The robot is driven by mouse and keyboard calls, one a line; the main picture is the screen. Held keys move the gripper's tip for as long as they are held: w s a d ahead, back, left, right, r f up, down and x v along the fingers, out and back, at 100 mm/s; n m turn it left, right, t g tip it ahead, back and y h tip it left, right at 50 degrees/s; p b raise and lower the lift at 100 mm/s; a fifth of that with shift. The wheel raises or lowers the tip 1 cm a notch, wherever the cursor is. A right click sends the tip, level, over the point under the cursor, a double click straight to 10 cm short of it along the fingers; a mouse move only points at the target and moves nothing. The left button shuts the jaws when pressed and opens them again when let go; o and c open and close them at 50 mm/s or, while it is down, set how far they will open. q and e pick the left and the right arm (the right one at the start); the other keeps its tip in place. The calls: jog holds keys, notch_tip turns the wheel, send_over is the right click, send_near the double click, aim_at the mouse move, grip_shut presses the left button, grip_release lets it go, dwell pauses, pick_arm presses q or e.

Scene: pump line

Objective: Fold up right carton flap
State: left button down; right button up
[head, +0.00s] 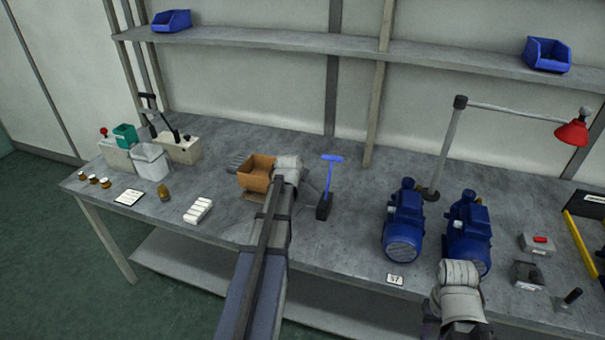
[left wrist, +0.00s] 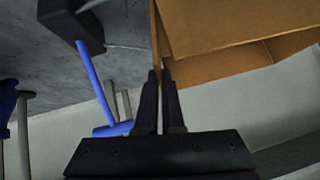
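An open brown carton (head: 254,178) stands on the bench left of centre in the head view. In the left wrist view its cardboard walls (left wrist: 225,30) fill the upper right. My left gripper (left wrist: 159,74) is at the carton's right side, its two dark fingers close together. A narrow cardboard strip, seemingly the right flap (left wrist: 158,35), runs down to the fingertips and appears pinched between them. In the head view my left wrist hides the carton's right side. My right wrist shows low at the right, over the bench's front edge; its fingertips are hidden.
A blue T-handled tool (head: 331,180) with a black block (head: 323,207) stands just right of the carton. Two blue pumps (head: 404,225) (head: 467,232) stand further right. White parts (head: 198,211) lie left of the carton. The bench between tool and pumps is clear.

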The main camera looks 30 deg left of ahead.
pick_arm(q)
jog(key=shift+s+a+n+h, duration=0.2)
jog(key=shift+a+n+h, duration=0.3)
jog(key=shift+h, duration=0.3)
jog(key=shift+a, duration=0.1)
jog(key=c, duration=1.3)
grip_release()
jog(key=p+v, duration=0.6)
jog(key=v, duration=0.2)
jog(key=shift+s+a+f, duration=0.1)
jog(key=shift+a, duration=0.05)
